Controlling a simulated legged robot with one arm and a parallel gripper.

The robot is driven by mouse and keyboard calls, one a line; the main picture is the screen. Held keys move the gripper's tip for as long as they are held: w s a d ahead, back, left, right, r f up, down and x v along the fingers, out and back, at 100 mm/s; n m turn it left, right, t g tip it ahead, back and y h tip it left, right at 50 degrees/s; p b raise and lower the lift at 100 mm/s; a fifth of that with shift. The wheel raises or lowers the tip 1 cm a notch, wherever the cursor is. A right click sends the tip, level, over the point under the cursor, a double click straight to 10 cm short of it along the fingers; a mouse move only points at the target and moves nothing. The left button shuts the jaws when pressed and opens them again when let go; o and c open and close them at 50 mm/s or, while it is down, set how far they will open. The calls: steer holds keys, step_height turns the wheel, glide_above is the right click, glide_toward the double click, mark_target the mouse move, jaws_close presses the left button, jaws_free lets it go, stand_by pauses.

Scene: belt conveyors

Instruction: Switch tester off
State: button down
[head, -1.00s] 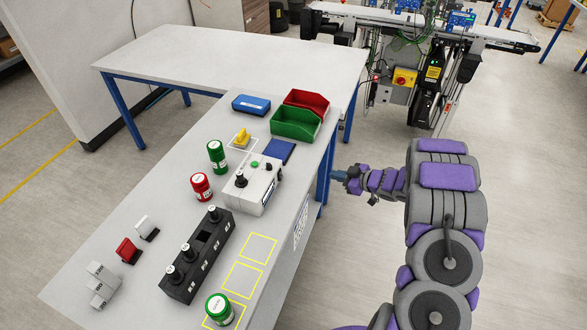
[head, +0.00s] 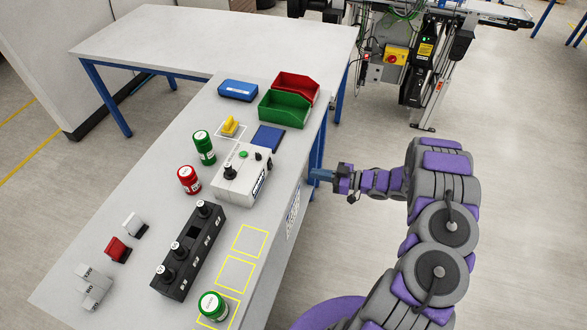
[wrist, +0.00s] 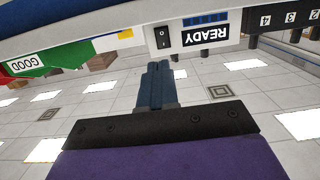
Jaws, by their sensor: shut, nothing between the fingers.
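The tester is a white box (head: 238,184) with a black knob and a green button on top, standing near the table's right edge. In the wrist view its white side (wrist: 186,42) appears upside down, with a lit READY display (wrist: 208,36) and a black rocker switch (wrist: 162,37). Which way the rocker is pressed is too small to tell. My gripper (head: 316,174) is right of the table edge, apart from the tester. In the wrist view its blue fingers (wrist: 158,68) are together and empty, pointing toward the side just below the rocker in the picture.
A green bin (head: 284,110) and a red bin (head: 298,86) stand behind the tester, near a blue pad (head: 269,138). A black holder (head: 186,255) with several plugs, red and green jars, and small blocks stand on the table (head: 130,195).

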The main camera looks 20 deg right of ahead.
mark_target(272, 166)
steer(key=b+x, duration=0.1)
steer(key=x, duration=1.2)
steer(key=shift+w+a+b, duration=0.15)
steer(key=shift+a+b, duration=0.2)
steer(key=shift+f, duration=0.1)
